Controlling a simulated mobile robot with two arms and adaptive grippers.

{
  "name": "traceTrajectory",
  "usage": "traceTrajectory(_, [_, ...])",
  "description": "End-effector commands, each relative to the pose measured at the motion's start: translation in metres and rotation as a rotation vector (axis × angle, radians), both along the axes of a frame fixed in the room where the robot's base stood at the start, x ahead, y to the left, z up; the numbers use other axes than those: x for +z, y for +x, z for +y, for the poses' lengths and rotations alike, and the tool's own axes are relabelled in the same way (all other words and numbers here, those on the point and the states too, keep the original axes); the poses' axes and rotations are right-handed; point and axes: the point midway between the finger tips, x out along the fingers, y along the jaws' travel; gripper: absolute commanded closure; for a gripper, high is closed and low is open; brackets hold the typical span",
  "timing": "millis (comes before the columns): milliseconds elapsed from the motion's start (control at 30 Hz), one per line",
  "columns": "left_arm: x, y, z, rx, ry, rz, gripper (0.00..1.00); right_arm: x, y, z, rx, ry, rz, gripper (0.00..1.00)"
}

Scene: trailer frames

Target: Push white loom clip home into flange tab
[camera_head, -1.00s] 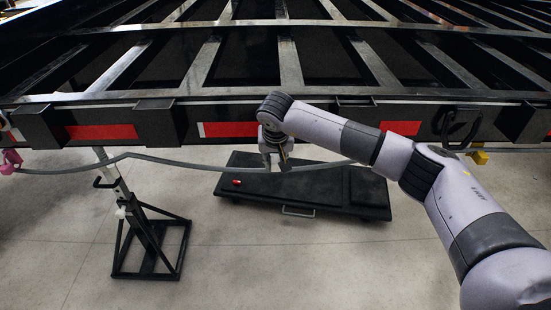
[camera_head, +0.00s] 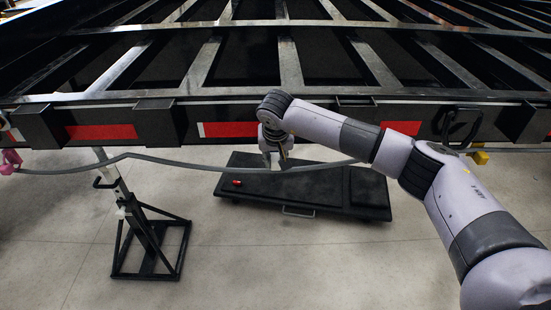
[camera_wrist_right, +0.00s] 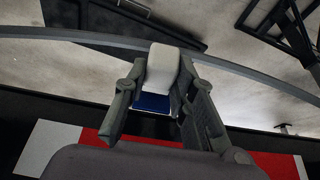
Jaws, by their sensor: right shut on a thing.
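My right gripper (camera_head: 275,162) is below the front rail of the trailer frame, beside the grey loom (camera_head: 190,164). In the right wrist view, its two fingers (camera_wrist_right: 163,98) are shut on a white loom clip (camera_wrist_right: 164,62), a rounded white block with a blue part below it. The loom (camera_wrist_right: 92,37) crosses behind the clip in that view; I cannot tell whether they touch. I cannot make out the flange tab or whether the clip meets it. My left gripper is not in view.
The black trailer rail (camera_head: 350,100) with red-and-white strips runs across above. A black stand (camera_head: 150,245) is at the left. A black creeper board (camera_head: 325,190) lies on the floor below, with a small red object (camera_head: 237,183) on it.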

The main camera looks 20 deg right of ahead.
Motion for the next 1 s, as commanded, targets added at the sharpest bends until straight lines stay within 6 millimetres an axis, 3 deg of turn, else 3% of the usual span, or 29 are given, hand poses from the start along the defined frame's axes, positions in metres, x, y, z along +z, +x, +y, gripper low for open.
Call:
traceTrajectory(500, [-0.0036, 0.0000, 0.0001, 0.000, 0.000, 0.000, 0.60, -0.0007, 0.0076, -0.0026, -0.001, -0.001, 0.000, 1.00])
traceTrajectory(533, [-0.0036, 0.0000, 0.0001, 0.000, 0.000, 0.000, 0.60, -0.0006, 0.0077, -0.0026, -0.001, -0.001, 0.000, 0.75])
traceTrajectory(867, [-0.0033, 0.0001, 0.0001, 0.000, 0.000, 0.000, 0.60, -0.0002, 0.0074, -0.0023, -0.001, 0.000, 0.000, 0.53])
traceTrajectory(1000, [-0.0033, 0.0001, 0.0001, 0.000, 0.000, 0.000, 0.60, -0.0003, 0.0074, -0.0022, -0.001, 0.000, 0.000, 0.52])
